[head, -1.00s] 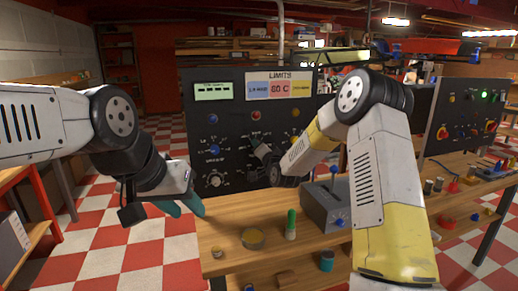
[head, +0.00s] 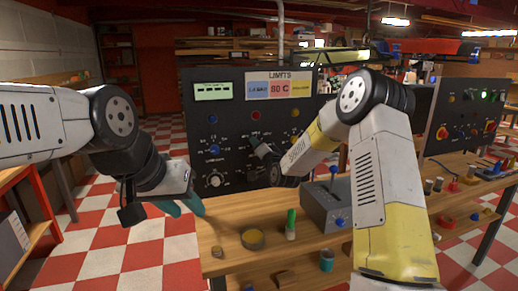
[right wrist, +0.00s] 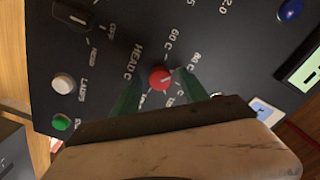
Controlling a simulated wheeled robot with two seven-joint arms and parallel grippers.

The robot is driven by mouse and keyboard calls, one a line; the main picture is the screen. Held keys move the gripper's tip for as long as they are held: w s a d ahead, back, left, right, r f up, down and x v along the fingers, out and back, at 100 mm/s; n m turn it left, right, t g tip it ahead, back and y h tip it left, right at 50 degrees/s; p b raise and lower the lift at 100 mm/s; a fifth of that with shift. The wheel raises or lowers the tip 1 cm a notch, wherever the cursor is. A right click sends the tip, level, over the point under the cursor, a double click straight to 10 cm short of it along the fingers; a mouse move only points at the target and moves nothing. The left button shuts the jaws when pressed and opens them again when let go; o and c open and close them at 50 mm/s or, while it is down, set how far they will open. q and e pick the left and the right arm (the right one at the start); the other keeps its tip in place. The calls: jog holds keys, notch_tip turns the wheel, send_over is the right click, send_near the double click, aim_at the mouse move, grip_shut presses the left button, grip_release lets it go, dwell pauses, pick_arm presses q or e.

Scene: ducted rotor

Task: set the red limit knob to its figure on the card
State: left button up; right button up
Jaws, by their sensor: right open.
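The red limit knob (right wrist: 161,78) is on the dark panel in the right wrist view, with a pale pointer line on its face. In the head view my right arm hides the knob. The limits card (head: 280,88) has blue, red and yellow fields; the red figure looks like 80 C, not sharp. My left gripper (head: 183,207) is open and empty, left of the bench.
The panel (head: 235,135) also carries a green display (head: 213,91), lamps and a blue knob (head: 214,149). A white button (right wrist: 63,83) is near the red knob.

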jog(key=v, duration=0.7)
jog(key=shift+s, duration=0.35)
jog(key=shift+d, duration=0.1)
jog(key=s+d+r+n+g+h, duration=0.2)
jog(key=s+d+r+n+g, duration=0.15)
jog(key=s, duration=0.45)
jog(key=s+d+r+n+g+h, duration=0.1)
jog(key=s+d+r+n+g, duration=0.2)
jog(key=s, duration=0.6)
jog(key=s+d+g, duration=0.2)
jog(key=s, duration=0.9)
jog(key=s+d+g, duration=0.2)
jog(key=s+d, duration=0.1)
jog(key=s, duration=0.8)
jog(key=shift+s+f+n, duration=0.3)
jog(key=shift+s+n, duration=0.05)
jog(key=shift+s, duration=0.05)
jog(key=shift+w+g, duration=0.1)
jog(key=shift+g, duration=0.15)
